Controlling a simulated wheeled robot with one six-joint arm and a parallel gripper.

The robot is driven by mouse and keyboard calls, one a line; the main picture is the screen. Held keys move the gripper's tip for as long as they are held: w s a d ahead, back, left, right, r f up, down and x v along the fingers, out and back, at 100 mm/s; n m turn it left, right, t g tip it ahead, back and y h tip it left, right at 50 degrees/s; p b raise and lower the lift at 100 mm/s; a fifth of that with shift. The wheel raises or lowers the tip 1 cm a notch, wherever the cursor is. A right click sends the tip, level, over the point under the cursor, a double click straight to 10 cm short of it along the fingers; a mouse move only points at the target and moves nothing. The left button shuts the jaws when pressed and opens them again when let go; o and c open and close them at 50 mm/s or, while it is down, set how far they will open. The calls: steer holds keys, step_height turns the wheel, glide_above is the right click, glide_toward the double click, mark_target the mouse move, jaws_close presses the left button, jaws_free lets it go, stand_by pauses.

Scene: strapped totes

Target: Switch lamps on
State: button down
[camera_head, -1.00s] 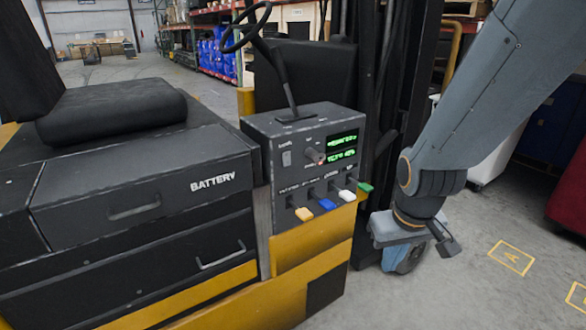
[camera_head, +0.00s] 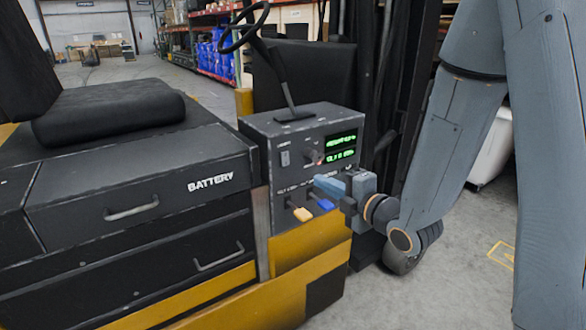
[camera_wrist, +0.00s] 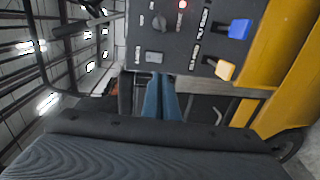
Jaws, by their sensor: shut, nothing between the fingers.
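The grey control panel (camera_head: 262,150) of a forklift holds a small rocker switch (camera_head: 285,158) at its upper left, with a tiny label above it that I cannot read surely. In the wrist view the rocker switch (camera_wrist: 154,57) lies just beyond my fingertips. My gripper (camera_head: 318,185) is shut and empty, in front of the panel's right part, below and right of the switch. Its blue fingers (camera_wrist: 161,80) point toward the panel. I see no contact with the switch, and cannot tell which way the switch is set.
A round knob (camera_head: 312,156) and a green display (camera_head: 341,146) sit right of the switch. Yellow (camera_head: 303,214) and blue (camera_head: 325,204) levers stick out below; my gripper hides other levers. A steering wheel (camera_head: 243,28) stands above. A battery drawer (camera_head: 135,205) is at left.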

mark_target(287, 164)
steer(key=shift+w, duration=0.1)
steer(key=p+x, duration=0.5)
steer(key=x, duration=0.8)
steer(key=shift+w+a, duration=0.25)
steer(key=shift+a, duration=0.05)
steer(key=shift+w, duration=0.1)
